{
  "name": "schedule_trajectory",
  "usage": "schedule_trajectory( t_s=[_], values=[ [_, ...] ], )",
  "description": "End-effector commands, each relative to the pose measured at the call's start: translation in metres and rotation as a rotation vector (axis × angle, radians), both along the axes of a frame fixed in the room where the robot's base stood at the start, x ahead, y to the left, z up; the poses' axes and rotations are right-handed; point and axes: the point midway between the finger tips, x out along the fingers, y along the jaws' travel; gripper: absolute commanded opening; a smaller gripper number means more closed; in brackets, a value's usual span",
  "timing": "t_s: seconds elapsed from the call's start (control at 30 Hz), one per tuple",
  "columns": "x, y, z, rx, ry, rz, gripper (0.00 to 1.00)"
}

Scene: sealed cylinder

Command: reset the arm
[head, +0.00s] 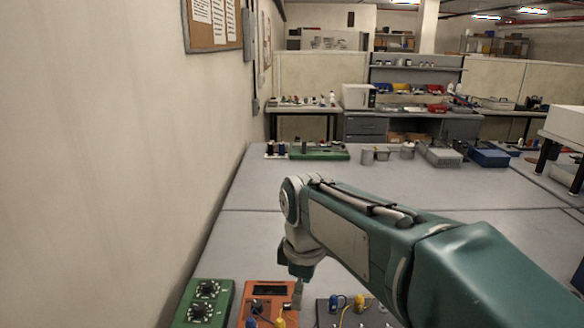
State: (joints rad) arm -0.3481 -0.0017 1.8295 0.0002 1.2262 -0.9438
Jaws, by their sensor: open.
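My green and grey arm reaches in from the lower right over the grey bench (235,240). It bends down at a rounded white wrist joint. My gripper (298,290) hangs below that joint, pointing down, close to an orange instrument box (268,291). Only a small part of the gripper shows, and its fingers are small and dark here. It is open, and I see nothing held in it. I cannot tell how high it is above the box.
A green box with dials (205,303) stands at the front left, and a dark panel with plugs (352,312) at the front. A green board (318,152), grey cups and a blue tray (489,157) line the back. A wall bounds the left; mid-bench is clear.

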Motion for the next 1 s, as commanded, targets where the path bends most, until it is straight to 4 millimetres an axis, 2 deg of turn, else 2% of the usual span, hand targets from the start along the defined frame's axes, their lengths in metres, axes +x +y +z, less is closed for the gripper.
schedule_trajectory(
  t_s=[0.03, 0.2, 0.5, 0.7, 1.0],
  values=[
    [-0.011, -0.017, 0.006, 0.017, -0.029, -0.093, 0.72],
    [-0.047, -0.059, 0.013, 0.078, -0.111, -0.396, 0.72],
    [-0.115, -0.115, 0.001, 0.221, -0.252, -0.917, 0.72],
    [-0.148, -0.136, -0.016, 0.313, -0.318, -1.180, 0.72],
    [-0.156, -0.140, -0.022, 0.342, -0.334, -1.255, 0.72]
  ],
)
